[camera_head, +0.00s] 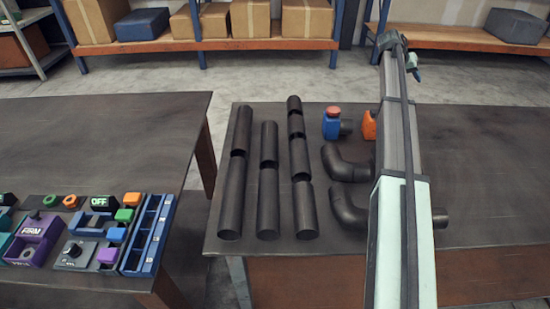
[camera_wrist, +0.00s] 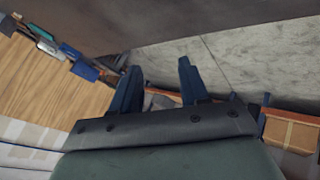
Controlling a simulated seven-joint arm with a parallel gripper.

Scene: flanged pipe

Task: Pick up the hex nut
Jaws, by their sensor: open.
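I cannot tell for sure which is the hex nut. My gripper (camera_wrist: 157,68) shows in the wrist view with its two dark blue fingers apart and nothing between them. It points out over the room and floor, with no nut in that view. In the head view my arm crosses the right table, and I cannot make out the fingers.
Black pipes (camera_head: 268,180) and elbows (camera_head: 347,164) lie on the right table (camera_head: 450,130). A blue slotted rack (camera_head: 148,235) and a purple block (camera_head: 33,238) sit on the left table (camera_head: 90,130), whose back is clear. A gap separates the tables.

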